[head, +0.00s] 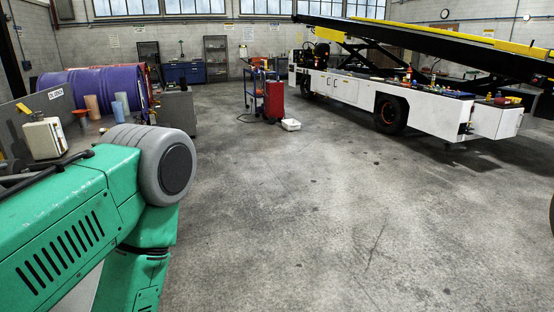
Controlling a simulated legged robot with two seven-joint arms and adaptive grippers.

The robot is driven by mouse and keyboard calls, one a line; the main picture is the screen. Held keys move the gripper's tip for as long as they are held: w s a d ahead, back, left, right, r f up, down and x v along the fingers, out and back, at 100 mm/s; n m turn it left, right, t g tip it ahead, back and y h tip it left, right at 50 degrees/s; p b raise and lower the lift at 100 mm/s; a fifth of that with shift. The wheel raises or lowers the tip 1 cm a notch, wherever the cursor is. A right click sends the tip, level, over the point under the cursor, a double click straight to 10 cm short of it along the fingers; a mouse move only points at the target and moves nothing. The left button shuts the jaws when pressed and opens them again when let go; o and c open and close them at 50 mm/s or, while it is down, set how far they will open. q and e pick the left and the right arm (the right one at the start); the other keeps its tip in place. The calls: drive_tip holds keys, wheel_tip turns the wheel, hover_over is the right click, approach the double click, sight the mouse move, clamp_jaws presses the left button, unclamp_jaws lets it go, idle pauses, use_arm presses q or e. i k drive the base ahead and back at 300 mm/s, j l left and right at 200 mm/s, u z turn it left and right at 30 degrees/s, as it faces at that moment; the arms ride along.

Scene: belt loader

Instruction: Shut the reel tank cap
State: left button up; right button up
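I cannot make out a reel tank or its cap in the head view. The white belt loader (345,91) stands at the right, with its dark conveyor (420,45) sloping above it. Several small coloured items lie along its deck, too small to tell which, if any, is a cap. Neither of my grippers is in view.
A blue cart (253,88) and a red cabinet (274,100) stand mid-floor, with a white box (290,124) beside them. Purple drums (107,85) and a cream canister (44,137) are at the left. The central floor is clear. The lower left is blocked at close range.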

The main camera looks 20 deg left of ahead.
sight(22, 107)
drive_tip(key=i+j+u, duration=0.2)
drive_tip(key=i+u, duration=0.2)
drive_tip(key=i, duration=0.3)
drive_tip(key=i+u, duration=0.35)
drive_tip(key=i, duration=0.3)
drive_tip(key=i+l+u, duration=0.2)
drive_tip(key=i+u, duration=0.2)
drive_tip(key=i, duration=0.3)
drive_tip(key=i+u, duration=0.15)
drive_tip(key=i, duration=0.3)
drive_tip(key=i+u, duration=0.15)
drive_tip(key=i, duration=0.35)
drive_tip(key=i+l+u, duration=0.15)
drive_tip(key=i, duration=0.3)
drive_tip(key=i+l+u, duration=0.15)
drive_tip(key=i, duration=0.3)
